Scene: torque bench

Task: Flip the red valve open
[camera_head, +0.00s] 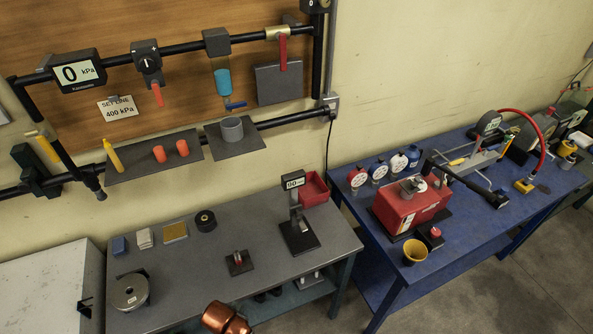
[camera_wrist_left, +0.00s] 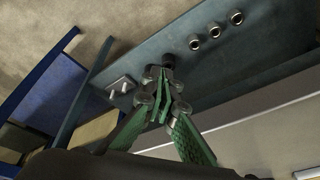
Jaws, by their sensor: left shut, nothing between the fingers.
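The red valve lever (camera_head: 283,52) hangs straight down from a brass valve body (camera_head: 279,33) on the upper black pipe (camera_head: 190,47), at right angles to the pipe. No gripper is near it in the head view. My left gripper (camera_wrist_left: 164,85) shows in the left wrist view, with its green fingers together and nothing held between them. A dark bench surface with several round metal sockets lies beyond its fingertips. My left gripper cannot be made out in the head view. My right gripper is in neither view.
A gauge (camera_head: 76,71), a black knob (camera_head: 147,62) and a blue cylinder (camera_head: 223,82) also sit along the upper pipe. A grey plate (camera_head: 279,84) is behind the lever's end. Below are shelves and a grey bench (camera_head: 180,270); a blue bench (camera_head: 470,235) stands right.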

